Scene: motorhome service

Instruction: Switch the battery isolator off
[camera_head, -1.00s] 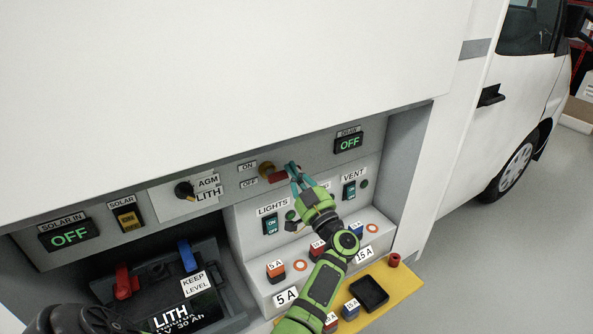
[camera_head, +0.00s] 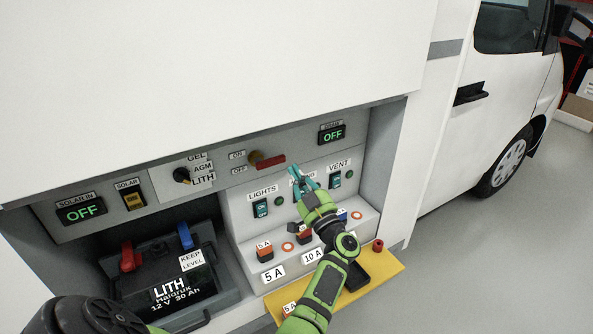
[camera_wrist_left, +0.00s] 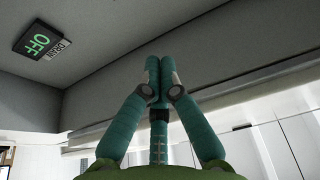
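The battery isolator has a brass-coloured hub (camera_head: 255,158) and a red handle (camera_head: 271,162) on the upper panel, right of the ON and OFF labels (camera_head: 238,162). The handle lies roughly level, pointing right. My left gripper (camera_head: 302,170) is just right of and below the handle, apart from it in the picture. Its teal fingers are together in the left wrist view (camera_wrist_left: 160,65), with nothing visible between them. My right gripper is not in view.
LIGHTS (camera_head: 261,208) and VENT (camera_head: 336,179) switches sit below, with a middle label partly hidden by my gripper. A battery (camera_head: 165,278) and selector knob (camera_head: 182,175) are at left. A yellow shelf (camera_head: 385,267) juts out below.

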